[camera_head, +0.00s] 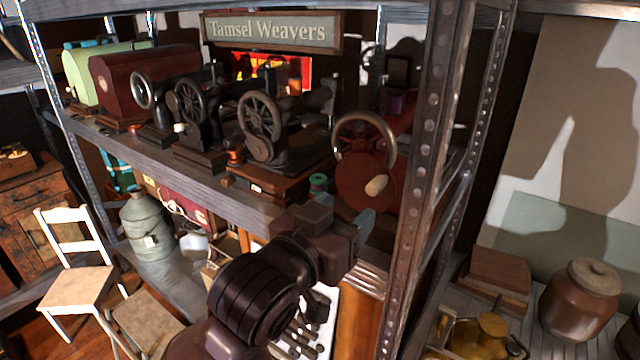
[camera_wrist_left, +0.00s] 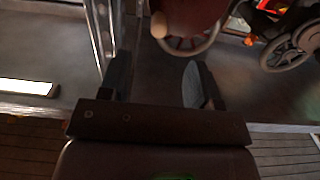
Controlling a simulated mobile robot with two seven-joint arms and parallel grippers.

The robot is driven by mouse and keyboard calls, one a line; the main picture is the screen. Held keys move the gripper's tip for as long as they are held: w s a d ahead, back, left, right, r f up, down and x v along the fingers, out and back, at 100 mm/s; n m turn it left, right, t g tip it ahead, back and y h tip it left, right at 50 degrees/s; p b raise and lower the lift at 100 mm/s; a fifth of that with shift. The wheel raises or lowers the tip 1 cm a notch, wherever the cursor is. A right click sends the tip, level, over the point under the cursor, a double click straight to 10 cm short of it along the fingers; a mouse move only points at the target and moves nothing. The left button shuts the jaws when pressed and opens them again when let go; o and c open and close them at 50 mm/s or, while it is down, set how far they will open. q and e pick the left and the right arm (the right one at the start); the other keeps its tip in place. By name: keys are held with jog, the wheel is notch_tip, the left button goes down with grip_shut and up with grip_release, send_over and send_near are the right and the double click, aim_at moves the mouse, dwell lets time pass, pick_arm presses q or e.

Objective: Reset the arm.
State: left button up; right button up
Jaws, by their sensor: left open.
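My left gripper (camera_head: 350,222) is at the front edge of the metal shelf (camera_head: 225,195), below a red machine with a hand wheel (camera_head: 365,182). In the left wrist view the two fingers of my left gripper (camera_wrist_left: 155,82) stand apart with nothing between them. The red machine (camera_wrist_left: 190,18) shows just beyond the fingertips there, with its pale wooden handle. I cannot tell the exact gap between the fingers and the machine. A small green spool (camera_head: 318,183) stands close to the gripper on the shelf edge. My right gripper is not in view.
Several black sewing machines (camera_head: 262,125) stand on the shelf left of the gripper. A perforated metal post (camera_head: 425,150) rises close on the right. A white chair (camera_head: 75,265) stands at lower left, and a brown jar (camera_head: 580,300) at lower right.

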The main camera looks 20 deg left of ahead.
pick_arm(q)
jog(key=shift+r, duration=0.1)
jog(key=w+a+f+y+b, duration=0.1)
jog(key=a+f, duration=0.2)
jog(key=f, duration=0.5)
jog(key=w+a+f+n+y, duration=0.1)
jog(key=a+f, duration=0.3)
jog(key=f, duration=0.4)
jog(key=w+a+f+y+b, duration=0.1)
jog(key=a+f, duration=0.2)
jog(key=f, duration=0.5)
jog(key=s+a+f+g+y, duration=0.1)
jog(key=s+a+f, duration=0.2)
jog(key=s+f, duration=0.2)
jog(key=s+a+f+n+g+y, duration=0.1)
jog(key=s+a+f+g, duration=0.1)
jog(key=s+f, duration=0.4)
jog(key=s+a+f+n+g+y+b, duration=0.1)
jog(key=s+a+f, duration=0.3)
jog(key=f, duration=0.5)
jog(key=shift+s+a+f+g, duration=0.25)
jog(key=shift+s+g, duration=0.45)
jog(key=shift+s, duration=0.5)
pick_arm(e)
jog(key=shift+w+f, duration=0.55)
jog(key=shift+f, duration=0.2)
pick_arm(q)
jog(key=shift+s, duration=0.1)
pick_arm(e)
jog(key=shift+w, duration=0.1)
